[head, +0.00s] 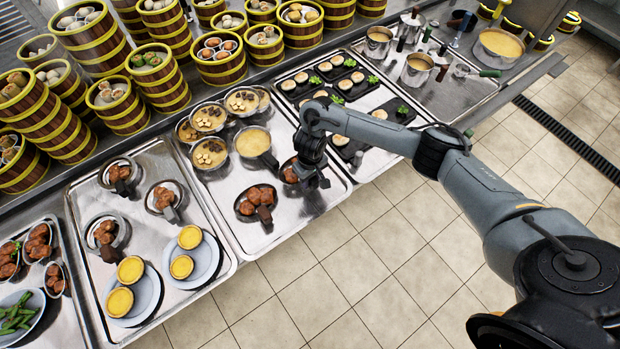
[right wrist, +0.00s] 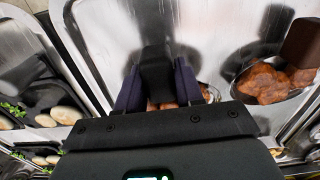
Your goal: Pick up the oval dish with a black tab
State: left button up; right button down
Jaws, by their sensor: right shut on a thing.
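My right gripper (head: 316,180) is over the middle tray. It is shut on the black tab (right wrist: 157,76) of an oval dish (head: 289,172), with one dark finger on each side of the tab in the right wrist view. The dish holds brown glazed meat, partly showing in the right wrist view (right wrist: 207,94); the gripper hides most of the dish. I cannot tell whether it is clear of the tray. A second oval dish of meat (head: 250,205) with a dark brown tab (head: 265,214) lies to its left, also in the right wrist view (right wrist: 268,84). My left gripper is not in view.
The middle tray (head: 300,217) also holds several bowls of yellow food (head: 252,141). The left tray (head: 210,228) has tabbed meat dishes (head: 163,197) and blue plates with tarts (head: 190,237). Black plates (head: 384,112) stand right. Steamer towers (head: 93,42) line the back.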

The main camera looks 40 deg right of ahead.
notch_tip(320, 180, up, 3)
jog(key=shift+w+f+p, duration=0.1)
jog(key=shift+f+p, duration=0.1)
jog(key=shift+p, duration=0.35)
jog(key=s+r+p, duration=0.4)
jog(key=s+r, duration=0.2)
jog(key=s, duration=0.5)
jog(key=shift+s+d, duration=0.15)
jog(key=shift+s, duration=0.25)
jog(key=c, duration=1.2)
grip_release()
grip_shut()
